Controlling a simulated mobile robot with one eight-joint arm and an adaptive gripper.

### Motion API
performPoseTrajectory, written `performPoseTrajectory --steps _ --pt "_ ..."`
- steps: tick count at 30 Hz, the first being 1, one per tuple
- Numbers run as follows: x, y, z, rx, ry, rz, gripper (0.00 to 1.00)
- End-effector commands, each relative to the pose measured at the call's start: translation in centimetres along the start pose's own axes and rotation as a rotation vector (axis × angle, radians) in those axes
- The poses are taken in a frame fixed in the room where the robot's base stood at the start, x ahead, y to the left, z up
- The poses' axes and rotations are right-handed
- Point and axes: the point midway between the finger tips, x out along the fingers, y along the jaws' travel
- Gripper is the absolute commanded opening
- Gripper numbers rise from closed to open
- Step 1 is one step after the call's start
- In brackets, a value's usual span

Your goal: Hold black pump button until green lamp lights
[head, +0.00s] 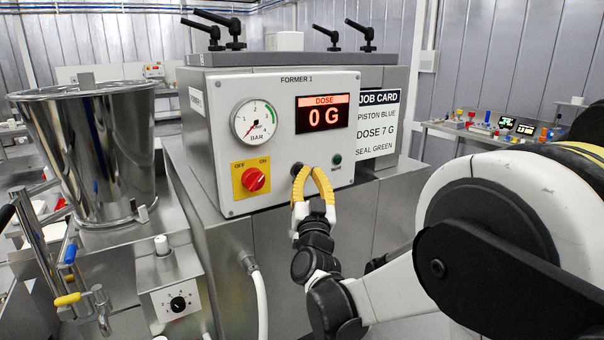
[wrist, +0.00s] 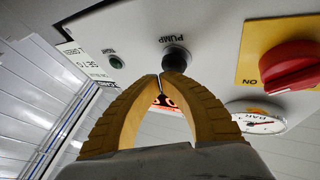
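The black pump button (head: 297,170) is on the front of the white panel. In the wrist view the button (wrist: 176,57) sits under the word PUMP, just past my fingertips. My gripper (head: 314,172) has yellow ribbed fingers, and its tips (wrist: 158,77) come together with nothing visible between them. The tips are very close to the button; I cannot tell if they touch it. The green lamp (head: 337,159) is to the right of the button and looks dark, unlit. It also looks dark in the wrist view (wrist: 116,62).
The pressure gauge (head: 254,122) needle points low left. A red rotary switch (head: 253,180) on a yellow plate is left of the button. A job card (head: 377,122) hangs at right. A steel hopper (head: 92,150) stands at left.

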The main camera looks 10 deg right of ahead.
Motion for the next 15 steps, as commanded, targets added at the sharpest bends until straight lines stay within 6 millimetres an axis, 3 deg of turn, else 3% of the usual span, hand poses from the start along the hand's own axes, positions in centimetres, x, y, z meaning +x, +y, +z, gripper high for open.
performPoseTrajectory --steps 15 --pt "0.36 -0.2 0.21 0.0 0.0 0.0 0.0"
